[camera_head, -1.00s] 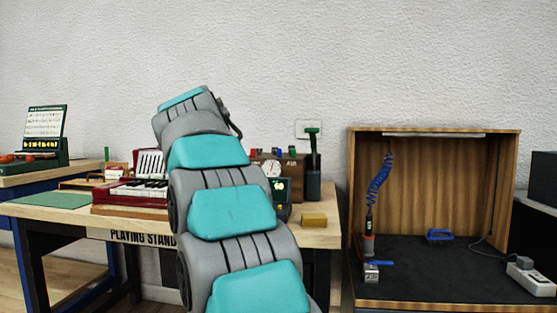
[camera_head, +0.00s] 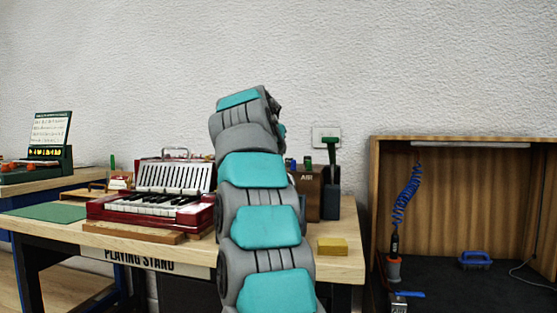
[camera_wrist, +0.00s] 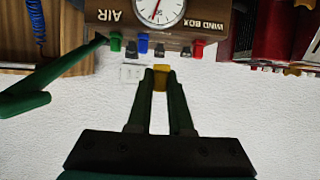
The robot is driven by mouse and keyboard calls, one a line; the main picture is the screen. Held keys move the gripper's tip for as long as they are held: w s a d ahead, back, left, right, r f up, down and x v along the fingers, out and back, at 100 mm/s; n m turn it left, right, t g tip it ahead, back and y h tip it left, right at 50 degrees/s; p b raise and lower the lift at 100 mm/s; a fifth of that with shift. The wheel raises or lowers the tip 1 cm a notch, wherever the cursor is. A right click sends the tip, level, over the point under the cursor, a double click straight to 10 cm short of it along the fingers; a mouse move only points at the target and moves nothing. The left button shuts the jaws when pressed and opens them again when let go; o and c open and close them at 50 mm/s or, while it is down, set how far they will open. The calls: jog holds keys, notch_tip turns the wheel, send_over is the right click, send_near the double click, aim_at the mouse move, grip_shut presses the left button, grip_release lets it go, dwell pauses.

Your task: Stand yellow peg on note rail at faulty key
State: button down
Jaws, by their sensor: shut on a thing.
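My gripper (camera_wrist: 160,84) shows in the wrist view with two dark green fingers shut on the yellow peg (camera_wrist: 160,76). Only a short part of the peg shows between the fingertips. In the head view my arm hides the gripper and peg. The red keyboard instrument (camera_head: 150,208) stands on the playing stand, its white and black keys facing me. A wooden strip (camera_head: 133,232), perhaps the note rail, lies along its front. I cannot tell which key is faulty. A red part of the instrument also shows at upper right in the wrist view (camera_wrist: 268,28).
The wooden wind box (camera_wrist: 135,18) with its dial and coloured knobs is near the fingertips in the wrist view. A yellow block (camera_head: 332,246) lies on the stand's right end. A green mat (camera_head: 48,212) lies at left. A wooden booth (camera_head: 460,145) stands right.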

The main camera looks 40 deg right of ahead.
jog(key=w+d+p, duration=0.1)
jog(key=w, duration=0.1)
jog(key=w+d+p, duration=0.4)
jog(key=w, duration=0.1)
jog(key=shift+d+f, duration=0.1)
jog(key=shift+f, duration=0.1)
jog(key=shift+w+d+f+p, duration=0.15)
jog(key=shift+w+d+p, duration=0.2)
jog(key=shift+p, duration=0.2)
jog(key=shift+w+f+b, duration=0.15)
jog(key=shift+f+b, duration=1.3)
jog(key=shift+f, duration=0.45)
jog(key=shift+f, duration=0.1)
jog(key=c, duration=1.1)
grip_release()
